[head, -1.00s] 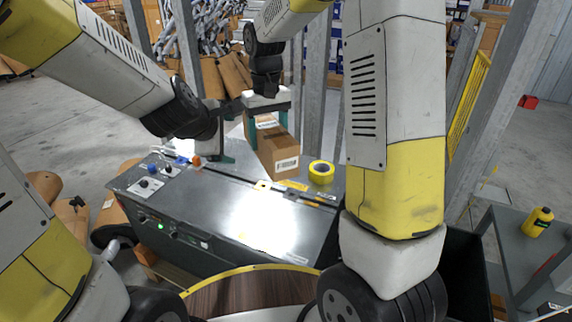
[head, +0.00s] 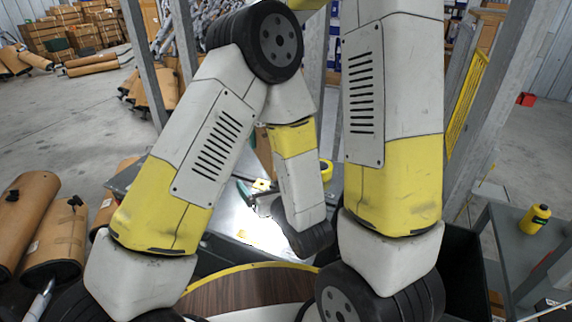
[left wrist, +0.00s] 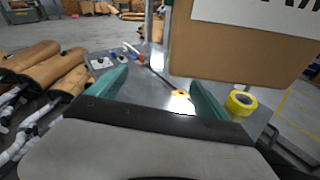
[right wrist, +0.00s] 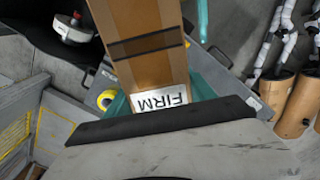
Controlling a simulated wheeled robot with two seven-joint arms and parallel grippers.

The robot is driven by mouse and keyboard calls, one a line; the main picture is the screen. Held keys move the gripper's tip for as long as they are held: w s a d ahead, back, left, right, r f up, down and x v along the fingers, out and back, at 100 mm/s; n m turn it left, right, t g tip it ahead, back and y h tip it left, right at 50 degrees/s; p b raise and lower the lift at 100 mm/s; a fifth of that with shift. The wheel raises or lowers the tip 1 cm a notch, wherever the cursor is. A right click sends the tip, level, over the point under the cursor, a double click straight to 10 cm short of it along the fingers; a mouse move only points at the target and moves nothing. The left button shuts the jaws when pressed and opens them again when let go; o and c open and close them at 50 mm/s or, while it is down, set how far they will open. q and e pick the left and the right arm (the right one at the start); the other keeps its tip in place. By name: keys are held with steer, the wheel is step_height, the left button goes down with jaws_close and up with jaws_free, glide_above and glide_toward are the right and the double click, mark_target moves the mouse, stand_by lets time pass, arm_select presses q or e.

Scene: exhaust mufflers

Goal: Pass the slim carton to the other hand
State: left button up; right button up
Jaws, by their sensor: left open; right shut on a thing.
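The slim carton is a brown box with a dark band and a white label reading FIRM. In the right wrist view the carton (right wrist: 150,45) sits between the fingers of my right gripper (right wrist: 158,98), which is shut on it. In the head view my left arm hides most of the carton (head: 264,150) and the right gripper. My left gripper (head: 250,196) is low over the bench; it is open and empty in the left wrist view (left wrist: 162,95). There the carton (left wrist: 245,55) looms at upper right, not between the fingers.
A grey metal bench (left wrist: 150,92) lies below, with a yellow tape roll (left wrist: 240,102) on it. Brown mufflers (head: 52,240) lie at the left. Upright metal posts (head: 150,70) stand behind.

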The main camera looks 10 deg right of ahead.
arm_select(q)
steer(key=s+d+r, duration=0.1)
steer(key=d+r, duration=0.1)
steer(key=r, duration=0.1)
steer(key=s+d+r+n+t, duration=0.1)
steer(key=s+r, duration=0.1)
steer(key=r, duration=0.1)
steer(key=s+d+r+t, duration=0.1)
steer(key=s+d+r, duration=0.1)
steer(key=r, duration=0.1)
steer(key=shift+d+r, duration=0.25)
steer(key=shift+d, duration=0.1)
steer(key=shift+w+a+r, duration=0.15)
steer(key=shift+w, duration=0.1)
steer(key=shift+x, duration=3.35)
steer(key=shift+r, duration=0.1)
steer(key=shift+a, duration=0.15)
steer(key=c, duration=1.4)
steer(key=o, duration=1.4)
